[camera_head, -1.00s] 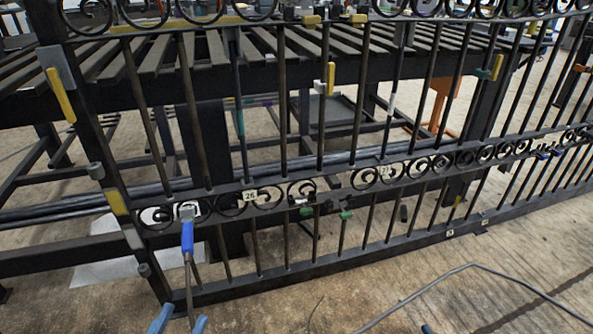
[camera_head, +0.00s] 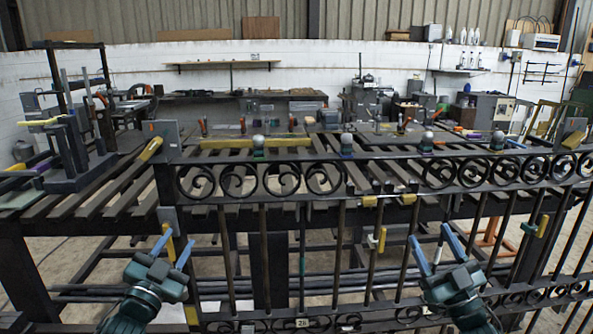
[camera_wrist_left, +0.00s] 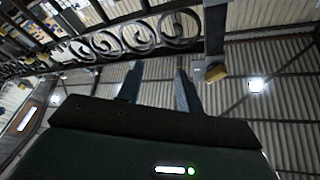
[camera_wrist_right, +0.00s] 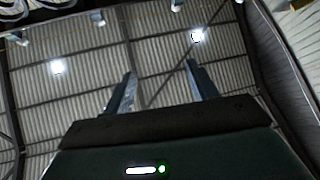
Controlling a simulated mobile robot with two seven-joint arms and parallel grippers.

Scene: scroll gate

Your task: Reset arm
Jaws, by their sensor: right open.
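The dark metal scroll gate (camera_head: 405,188) stands across the front, with a row of scrolls under its top rail and upright bars below. My left gripper (camera_head: 176,241) is raised at the gate's left end, its blue fingers apart and empty. In the left wrist view its fingers (camera_wrist_left: 158,78) point up toward the roof, with gate scrolls beyond them. My right gripper (camera_head: 431,236) is raised in front of the bars at right of centre. Its fingers in the right wrist view (camera_wrist_right: 161,82) are spread with nothing between them. The gate's lower part is cut off in the head view.
A slatted workbench (camera_head: 125,188) stands behind the gate. Yellow clamps (camera_head: 381,239) sit on some bars, and a yellow-handled clamp (camera_head: 150,150) is at the upper left corner. A metal fixture (camera_head: 75,160) stands on the bench at left. Shelves and machines line the white wall.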

